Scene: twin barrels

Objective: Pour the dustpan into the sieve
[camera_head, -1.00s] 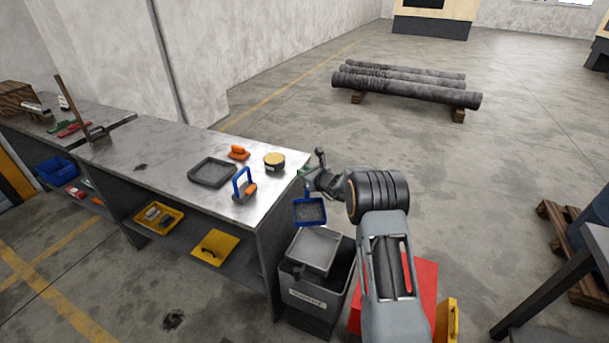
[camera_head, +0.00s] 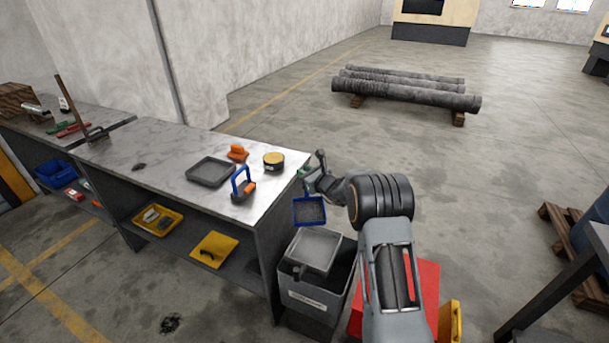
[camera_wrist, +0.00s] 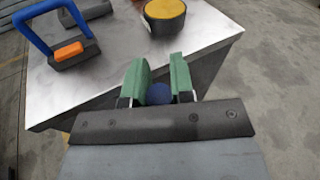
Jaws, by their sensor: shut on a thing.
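A blue dustpan (camera_head: 309,210) with grey material in its pan hangs from my gripper (camera_head: 306,172) in the head view, just off the bench's right end. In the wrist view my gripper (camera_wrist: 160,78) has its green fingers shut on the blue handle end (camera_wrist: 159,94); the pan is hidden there. The grey sieve (camera_head: 315,249), a square tray, rests on top of a dark grey bin (camera_head: 309,294) with a label. The dustpan is above the sieve's far edge and apart from it. The pan looks roughly level.
The metal bench (camera_head: 150,165) lies left. A red box (camera_head: 427,285) stands right of the bin.

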